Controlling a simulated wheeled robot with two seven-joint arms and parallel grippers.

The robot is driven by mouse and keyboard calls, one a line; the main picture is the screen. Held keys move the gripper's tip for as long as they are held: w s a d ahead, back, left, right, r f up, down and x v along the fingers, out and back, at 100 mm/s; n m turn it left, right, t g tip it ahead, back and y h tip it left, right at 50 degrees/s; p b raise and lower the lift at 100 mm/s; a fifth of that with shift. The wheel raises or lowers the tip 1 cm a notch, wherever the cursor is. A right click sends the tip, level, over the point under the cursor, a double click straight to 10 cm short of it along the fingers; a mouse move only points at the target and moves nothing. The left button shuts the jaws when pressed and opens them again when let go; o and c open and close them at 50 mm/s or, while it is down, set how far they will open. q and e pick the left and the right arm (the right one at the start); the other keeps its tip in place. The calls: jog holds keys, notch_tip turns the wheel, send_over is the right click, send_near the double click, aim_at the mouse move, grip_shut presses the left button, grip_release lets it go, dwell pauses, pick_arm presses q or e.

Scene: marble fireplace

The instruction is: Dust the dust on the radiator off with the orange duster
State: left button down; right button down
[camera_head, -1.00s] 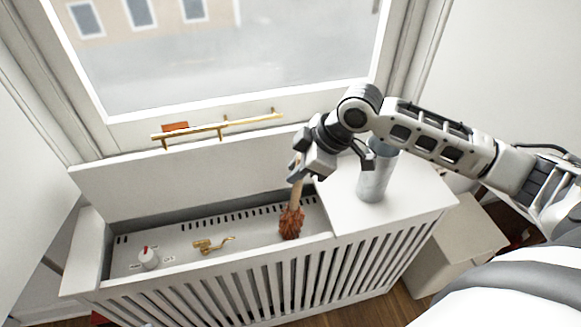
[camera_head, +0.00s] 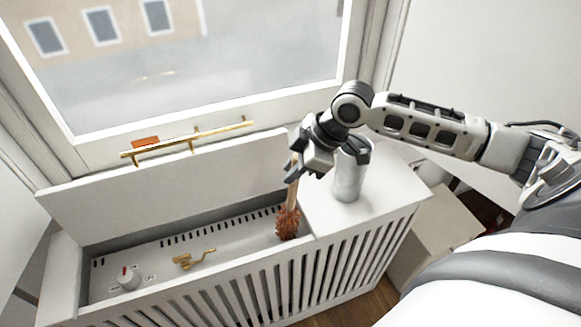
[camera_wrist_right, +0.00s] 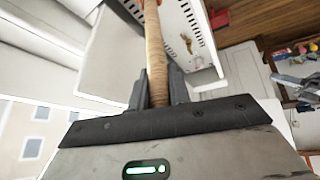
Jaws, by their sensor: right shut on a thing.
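The orange duster (camera_head: 288,222) has a wooden handle and a bushy orange-brown head. My right gripper (camera_head: 293,172) is shut on its handle, which also shows between the fingers in the right wrist view (camera_wrist_right: 155,60). The duster hangs head down at the right end of the open radiator (camera_head: 220,237) recess; whether its head touches the surface I cannot tell. The radiator is a white slatted cabinet with its lid raised at the back. No dust can be made out on it.
A grey cylindrical vase (camera_head: 349,178) stands on the cabinet's right top, close beside my right gripper. A brass handle (camera_head: 192,259) and a white knob with a red mark (camera_head: 128,279) are in the recess. A brass rail (camera_head: 190,138) runs along the window behind.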

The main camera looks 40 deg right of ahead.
jog(key=shift+w+a, duration=0.2)
jog(key=shift+a, duration=0.55)
jog(key=shift+w+a, duration=0.15)
jog(key=shift+a, duration=0.6)
jog(key=shift+w+a, duration=1)
jog(key=shift+a, duration=3.3)
jog(key=shift+s+d, duration=0.5)
jog(key=shift+d, duration=1.5)
jog(key=shift+s+d, duration=0.45)
jog(key=shift+d, duration=1.5)
jog(key=shift+s+d, duration=0.5)
jog(key=shift+d, duration=1.5)
notch_tip(320, 180, up, 17)
